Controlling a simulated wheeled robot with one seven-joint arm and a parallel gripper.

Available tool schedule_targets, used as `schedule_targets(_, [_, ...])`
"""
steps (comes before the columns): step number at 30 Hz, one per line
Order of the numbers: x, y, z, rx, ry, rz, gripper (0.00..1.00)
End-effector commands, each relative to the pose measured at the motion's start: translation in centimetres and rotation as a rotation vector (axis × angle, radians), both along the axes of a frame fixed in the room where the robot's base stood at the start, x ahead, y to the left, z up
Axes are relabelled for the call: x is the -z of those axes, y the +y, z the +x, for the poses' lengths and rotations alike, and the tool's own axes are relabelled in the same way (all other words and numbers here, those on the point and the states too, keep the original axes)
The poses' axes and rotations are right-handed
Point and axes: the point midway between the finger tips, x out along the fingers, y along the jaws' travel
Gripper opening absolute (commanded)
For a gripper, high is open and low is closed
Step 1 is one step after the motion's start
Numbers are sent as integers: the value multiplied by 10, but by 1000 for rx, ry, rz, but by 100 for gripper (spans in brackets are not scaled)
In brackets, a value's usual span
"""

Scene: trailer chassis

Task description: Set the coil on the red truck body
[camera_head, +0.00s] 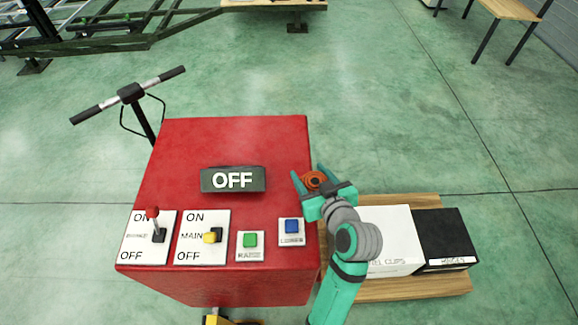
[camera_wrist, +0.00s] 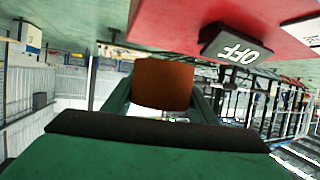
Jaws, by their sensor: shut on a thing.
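The coil (camera_head: 314,180) is a small orange-brown ring held between the fingers of my gripper (camera_head: 316,178). In the wrist view the coil (camera_wrist: 161,84) shows as a brown block between the two green fingers. My gripper is shut on it at the right edge of the red truck body (camera_head: 230,140). The red body has a flat top with a black OFF sign, and it also shows at the upper right of the wrist view (camera_wrist: 180,18). I cannot tell whether the coil touches the red body.
The OFF sign (camera_head: 233,180) stands mid-top. Along the front are a red-knobbed lever (camera_head: 153,213), a yellow switch (camera_head: 212,236), a green button (camera_head: 250,240) and a blue button (camera_head: 292,226). A white box (camera_head: 392,240) and black box (camera_head: 444,238) sit right. The back of the top is clear.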

Motion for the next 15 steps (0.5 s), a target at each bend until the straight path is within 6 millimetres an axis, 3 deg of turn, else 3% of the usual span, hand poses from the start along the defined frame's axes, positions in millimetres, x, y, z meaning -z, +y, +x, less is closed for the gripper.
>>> schedule_targets(5, [9, 9, 18, -1, 1, 1, 25])
schedule_targets(15, [41, 39, 82, -1, 1, 0, 25])
